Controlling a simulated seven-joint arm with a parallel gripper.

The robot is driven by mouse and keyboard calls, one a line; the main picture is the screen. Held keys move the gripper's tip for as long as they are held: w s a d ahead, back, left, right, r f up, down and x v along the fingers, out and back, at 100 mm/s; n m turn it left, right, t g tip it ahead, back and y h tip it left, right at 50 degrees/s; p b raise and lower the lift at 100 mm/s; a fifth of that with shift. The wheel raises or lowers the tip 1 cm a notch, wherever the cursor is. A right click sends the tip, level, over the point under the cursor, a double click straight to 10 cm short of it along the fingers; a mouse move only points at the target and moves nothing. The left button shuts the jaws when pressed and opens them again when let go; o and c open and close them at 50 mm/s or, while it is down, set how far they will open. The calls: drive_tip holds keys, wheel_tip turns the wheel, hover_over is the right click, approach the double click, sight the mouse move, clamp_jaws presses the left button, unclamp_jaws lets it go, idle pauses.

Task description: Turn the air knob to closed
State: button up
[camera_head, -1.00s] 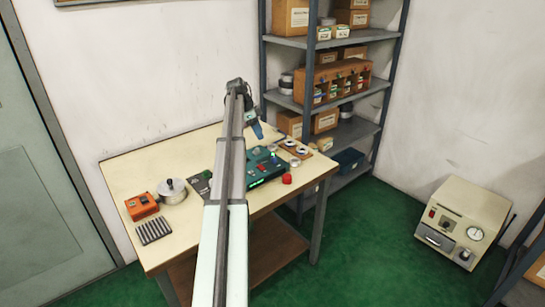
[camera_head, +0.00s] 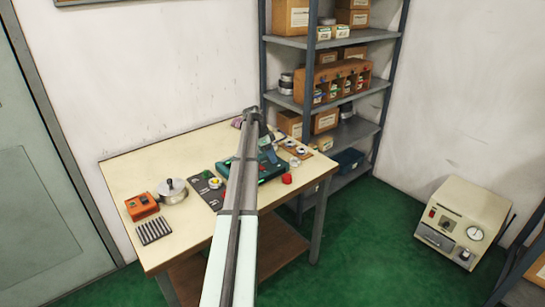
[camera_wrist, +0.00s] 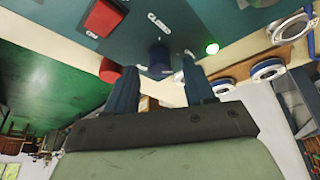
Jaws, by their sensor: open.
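The teal control box (camera_head: 270,172) stands on the table near its right side, partly hidden by my arm. In the wrist view its panel (camera_wrist: 130,45) fills the top, with a dark blue knob (camera_wrist: 160,62), a red square part (camera_wrist: 103,18), and a lit green lamp (camera_wrist: 212,48). My gripper (camera_wrist: 160,80) is open. Its two dark fingers appear on either side of the blue knob; I cannot tell whether they touch it. In the head view the fingertips are hard to make out over the box.
A red round part (camera_head: 287,178) is at the box's front right. White rings lie on a brown board (camera_head: 300,152). A dark mat (camera_head: 207,190), a lidded metal pot (camera_head: 172,190), an orange box (camera_head: 141,206) and dark rods (camera_head: 153,231) are on the left. Shelves stand behind.

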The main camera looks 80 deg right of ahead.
drive_tip(key=shift+s+f, duration=0.2)
drive_tip(key=shift+f, duration=0.35)
drive_tip(key=shift+c, duration=0.3)
clamp_jaws()
